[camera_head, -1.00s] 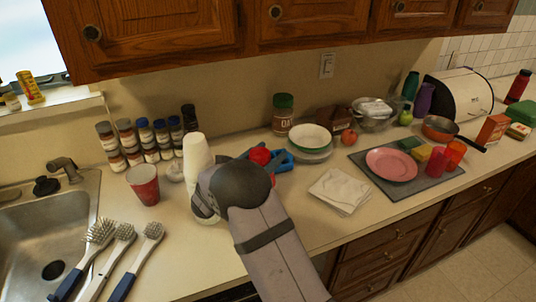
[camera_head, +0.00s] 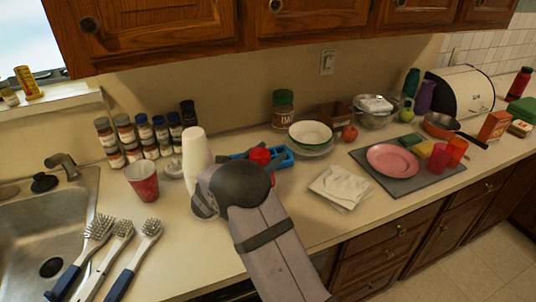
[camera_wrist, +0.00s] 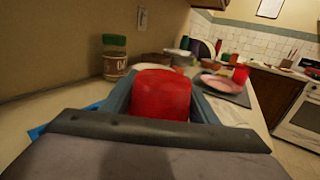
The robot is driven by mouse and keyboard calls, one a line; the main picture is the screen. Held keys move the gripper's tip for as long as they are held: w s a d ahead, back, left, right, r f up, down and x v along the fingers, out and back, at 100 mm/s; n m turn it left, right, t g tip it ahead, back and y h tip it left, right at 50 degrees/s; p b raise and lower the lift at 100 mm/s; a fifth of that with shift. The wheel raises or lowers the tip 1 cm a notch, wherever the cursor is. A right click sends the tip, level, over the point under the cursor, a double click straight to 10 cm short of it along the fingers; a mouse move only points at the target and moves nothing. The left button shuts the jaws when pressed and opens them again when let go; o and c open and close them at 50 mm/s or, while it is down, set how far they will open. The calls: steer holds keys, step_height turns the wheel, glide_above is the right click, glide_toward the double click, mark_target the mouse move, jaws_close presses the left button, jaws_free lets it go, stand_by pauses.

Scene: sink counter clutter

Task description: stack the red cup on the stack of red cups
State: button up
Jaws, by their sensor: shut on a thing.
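My gripper (camera_wrist: 162,82) is shut on a red cup (camera_wrist: 161,98), which shows between its two fingers in the wrist view. In the head view only a small rounded part of this red cup (camera_head: 260,156) shows past my wrist, which hides the fingers. A red patterned cup or stack of cups (camera_head: 143,183) stands upright left of my gripper, near the sink. I cannot tell how many cups it holds. A tall white stack of cups (camera_head: 196,150) stands between it and my gripper.
A blue object (camera_head: 281,157) lies behind the held cup. Spice jars (camera_head: 133,140) line the wall. Brushes (camera_head: 118,245) lie beside the sink (camera_head: 50,225). Napkins (camera_head: 341,187), bowls (camera_head: 310,135) and a grey mat (camera_head: 407,187) with a pink plate (camera_head: 392,160) and red tumblers are right.

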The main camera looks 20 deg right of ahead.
steer(key=o, duration=1.1)
step_height(320, 180, up, 10)
steer(key=b, duration=0.2)
stand_by(0.6)
